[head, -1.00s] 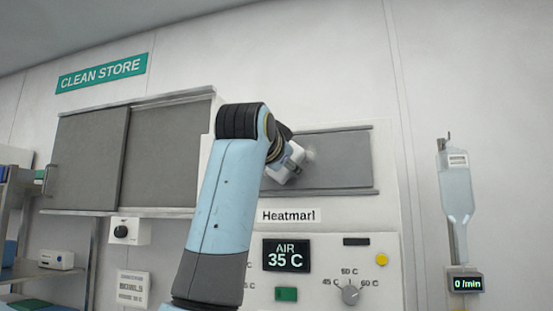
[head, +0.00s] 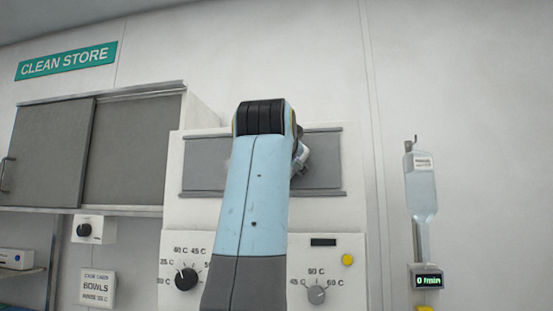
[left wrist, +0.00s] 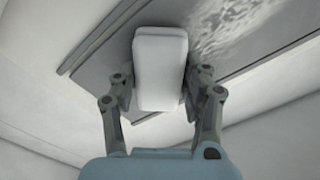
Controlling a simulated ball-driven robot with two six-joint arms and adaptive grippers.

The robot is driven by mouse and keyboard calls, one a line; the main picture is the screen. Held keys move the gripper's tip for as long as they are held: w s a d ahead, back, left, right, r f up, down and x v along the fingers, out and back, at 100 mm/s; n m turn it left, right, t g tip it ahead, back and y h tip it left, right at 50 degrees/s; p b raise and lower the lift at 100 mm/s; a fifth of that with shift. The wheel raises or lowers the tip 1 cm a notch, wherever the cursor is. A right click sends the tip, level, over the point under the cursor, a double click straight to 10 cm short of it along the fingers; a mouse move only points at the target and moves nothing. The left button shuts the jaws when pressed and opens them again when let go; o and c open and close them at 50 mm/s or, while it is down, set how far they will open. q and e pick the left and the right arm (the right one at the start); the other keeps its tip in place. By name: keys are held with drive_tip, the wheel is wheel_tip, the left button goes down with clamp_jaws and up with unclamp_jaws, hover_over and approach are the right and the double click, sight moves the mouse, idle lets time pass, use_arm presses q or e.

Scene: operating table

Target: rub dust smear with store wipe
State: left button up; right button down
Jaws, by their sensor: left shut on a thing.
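The store wipe, a white rounded block (left wrist: 160,60), is clamped between the two fingers of my left gripper (left wrist: 160,92) in the left wrist view. The dust smear, a pale mottled patch (left wrist: 228,28), lies on the grey panel (left wrist: 110,52) just right of the wipe. I cannot tell whether the wipe touches the panel. In the head view my blue arm stands before the panel (head: 326,165) and covers its middle. Only a bit of my left gripper (head: 301,157) shows past the arm, and the wipe is hidden there. My right gripper is in neither view.
Below the panel are a left dial (head: 186,279), a right dial (head: 316,295) and a yellow button (head: 347,259). A grey sliding-door cupboard (head: 130,150) is on the left. A fluid bag (head: 421,190) hangs on the right. Bare wall lies between panel and bag.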

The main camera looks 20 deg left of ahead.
sight(226, 162)
use_arm(q)
drive_tip(key=shift+a+p, duration=0.1)
drive_tip(key=shift+p, duration=0.25)
drive_tip(key=shift+s+a+r+p, duration=0.15)
drive_tip(key=shift+a+p, duration=0.25)
drive_tip(key=shift+a, duration=0.25)
drive_tip(key=shift+s+a, duration=0.1)
drive_tip(key=shift+a, duration=0.35)
drive_tip(key=shift+s+a, duration=0.15)
drive_tip(key=shift+a, duration=0.6)
drive_tip(key=s+a, duration=0.1)
drive_tip(key=a, duration=0.5)
drive_tip(key=s+a, duration=0.1)
drive_tip(key=a, duration=0.3)
drive_tip(key=shift+s, duration=0.3)
drive_tip(key=shift+a, duration=0.25)
drive_tip(key=shift+d+r, duration=0.15)
drive_tip(key=shift+r, duration=0.05)
drive_tip(key=shift+w+d, duration=0.25)
drive_tip(key=shift+d, duration=0.7)
drive_tip(key=shift+w+d, duration=0.25)
drive_tip(key=shift+d, duration=0.7)
